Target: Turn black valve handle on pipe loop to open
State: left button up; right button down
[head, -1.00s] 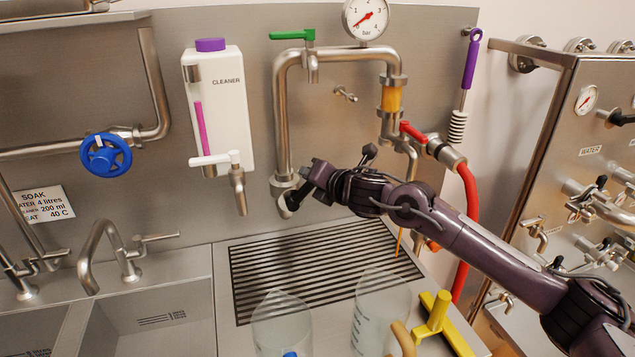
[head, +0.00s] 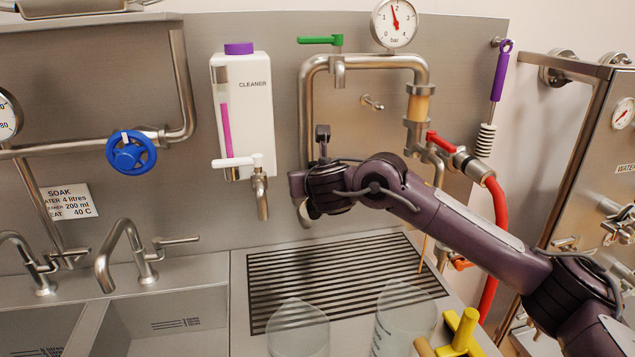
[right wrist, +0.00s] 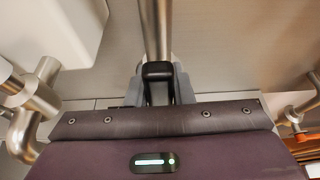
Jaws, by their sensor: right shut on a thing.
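The metal pipe loop (head: 307,110) rises on the steel back wall in the head view, with a pressure gauge (head: 395,24) on top whose needle points nearly straight up, near 2. My right gripper (right wrist: 158,90) is shut on the black valve handle (right wrist: 157,70), which shows between its grey fingers in the right wrist view, in front of the pipe (right wrist: 155,30). In the head view my right wrist covers the lower left leg of the loop and hides most of the grip. A small dark upright part stands above the wrist; I cannot tell if it is handle or finger. My left gripper is not in view.
A green lever (head: 321,40) and a red lever (head: 441,143) sit on the loop. A cleaner dispenser (head: 241,115) hangs close left. Below are a drain grate (head: 290,275), clear jugs (head: 405,315) and a yellow tool (head: 462,330). A red hose (head: 500,215) hangs right.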

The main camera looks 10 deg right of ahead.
jog(key=shift+a+f+n, duration=0.15)
jog(key=shift+n, duration=0.15)
jog(key=shift+s+a, duration=0.1)
jog(key=shift+a, duration=0.15)
jog(key=c, duration=1.6)
grip_release()
jog(key=o, duration=0.3)
jog(key=shift+a, duration=0.35)
jog(key=shift+d, duration=0.1)
jog(key=shift+d, duration=0.1)
